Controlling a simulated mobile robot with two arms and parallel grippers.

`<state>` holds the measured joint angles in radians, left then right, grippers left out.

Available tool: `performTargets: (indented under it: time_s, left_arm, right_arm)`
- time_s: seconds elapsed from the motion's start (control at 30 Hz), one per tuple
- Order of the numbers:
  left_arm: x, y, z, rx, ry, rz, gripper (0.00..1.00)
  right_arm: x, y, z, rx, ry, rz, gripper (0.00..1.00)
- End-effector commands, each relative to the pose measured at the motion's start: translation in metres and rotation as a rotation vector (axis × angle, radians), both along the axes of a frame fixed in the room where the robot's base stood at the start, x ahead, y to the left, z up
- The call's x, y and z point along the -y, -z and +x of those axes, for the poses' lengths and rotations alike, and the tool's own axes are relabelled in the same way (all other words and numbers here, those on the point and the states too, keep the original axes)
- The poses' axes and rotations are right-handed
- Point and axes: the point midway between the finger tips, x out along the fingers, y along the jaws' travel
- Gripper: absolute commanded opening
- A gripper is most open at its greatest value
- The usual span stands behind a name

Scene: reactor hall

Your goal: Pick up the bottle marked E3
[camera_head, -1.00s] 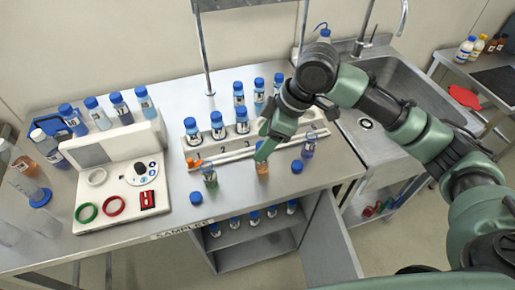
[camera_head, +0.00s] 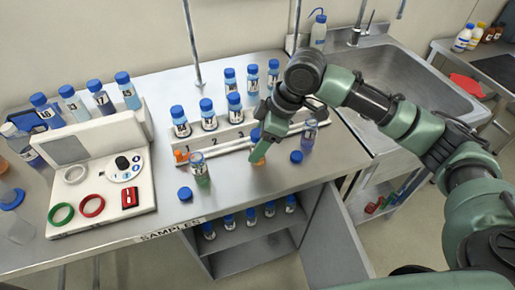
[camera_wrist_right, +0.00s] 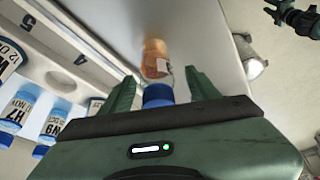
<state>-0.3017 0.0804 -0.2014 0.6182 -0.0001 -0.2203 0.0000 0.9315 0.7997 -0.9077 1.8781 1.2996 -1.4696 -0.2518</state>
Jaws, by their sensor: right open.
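I cannot read the mark E3 on any bottle. A small bottle with orange liquid and a blue cap (camera_head: 257,157) stands on the bench in front of the white rack. My right gripper (camera_head: 264,150) is open, with its fingers down around this bottle. In the right wrist view the orange bottle (camera_wrist_right: 155,62) lies between the two open fingers (camera_wrist_right: 160,88), cap towards the palm; its label is turned partly away. A bottle with green liquid (camera_head: 200,172) stands to its left and a purplish one (camera_head: 308,137) to its right. My left gripper is not in view.
The numbered white rack (camera_head: 225,139) holds several blue-capped bottles. Blue caps lie on the bench, one left (camera_head: 185,194) and one right (camera_head: 296,157). A white console (camera_head: 100,180) stands left, a sink (camera_head: 410,85) right. More bottles stand on the shelf below.

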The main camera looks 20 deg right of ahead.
Motion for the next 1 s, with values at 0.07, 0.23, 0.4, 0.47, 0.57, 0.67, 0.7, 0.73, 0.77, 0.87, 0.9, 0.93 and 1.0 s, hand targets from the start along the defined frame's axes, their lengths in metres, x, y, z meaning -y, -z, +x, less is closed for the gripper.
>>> performTargets:
  time_s: [0.07, 0.23, 0.4, 0.47, 0.57, 0.67, 0.7, 0.73, 0.77, 0.87, 0.9, 0.93, 1.0]
  left_arm:
    - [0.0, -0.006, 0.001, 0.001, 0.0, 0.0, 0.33]
    - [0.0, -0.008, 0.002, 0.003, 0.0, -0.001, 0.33]
    - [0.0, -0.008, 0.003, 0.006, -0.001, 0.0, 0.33]
    - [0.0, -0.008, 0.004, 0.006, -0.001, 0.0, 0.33]
    - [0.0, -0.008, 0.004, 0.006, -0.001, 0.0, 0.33]
    - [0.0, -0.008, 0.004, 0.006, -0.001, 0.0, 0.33]
    - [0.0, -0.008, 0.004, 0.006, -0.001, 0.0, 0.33]
    - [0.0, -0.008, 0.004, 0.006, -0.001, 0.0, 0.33]
    - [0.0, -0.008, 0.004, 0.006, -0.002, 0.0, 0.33]
    - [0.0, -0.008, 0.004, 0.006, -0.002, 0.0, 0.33]
    - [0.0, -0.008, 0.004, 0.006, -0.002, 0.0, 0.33]
    - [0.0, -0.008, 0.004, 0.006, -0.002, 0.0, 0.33]
    - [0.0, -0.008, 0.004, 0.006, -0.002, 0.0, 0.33]
  right_arm:
    - [-0.002, 0.011, 0.002, -0.003, 0.0, -0.001, 0.61]
    - [-0.009, 0.033, 0.006, -0.002, -0.001, 0.0, 0.61]
    - [-0.011, 0.039, 0.008, 0.002, 0.0, -0.001, 0.61]
    - [-0.011, 0.039, 0.008, 0.002, -0.001, -0.001, 0.61]
    - [-0.011, 0.039, 0.008, 0.002, 0.0, -0.001, 0.55]
    - [-0.011, 0.039, 0.008, 0.001, -0.001, -0.001, 0.27]
    - [-0.011, 0.039, 0.008, 0.001, -0.001, -0.001, 0.16]
    - [-0.011, 0.039, 0.008, 0.001, -0.001, -0.001, 0.08]
    - [-0.011, 0.039, 0.008, 0.001, -0.001, -0.001, 0.0]
    - [-0.011, 0.038, 0.008, 0.001, -0.001, -0.001, 0.0]
    - [-0.011, 0.038, 0.008, 0.001, -0.001, -0.001, 0.0]
    - [-0.011, 0.038, 0.008, 0.001, -0.001, -0.001, 0.0]
    - [-0.011, 0.038, 0.008, 0.002, 0.0, -0.001, 0.0]
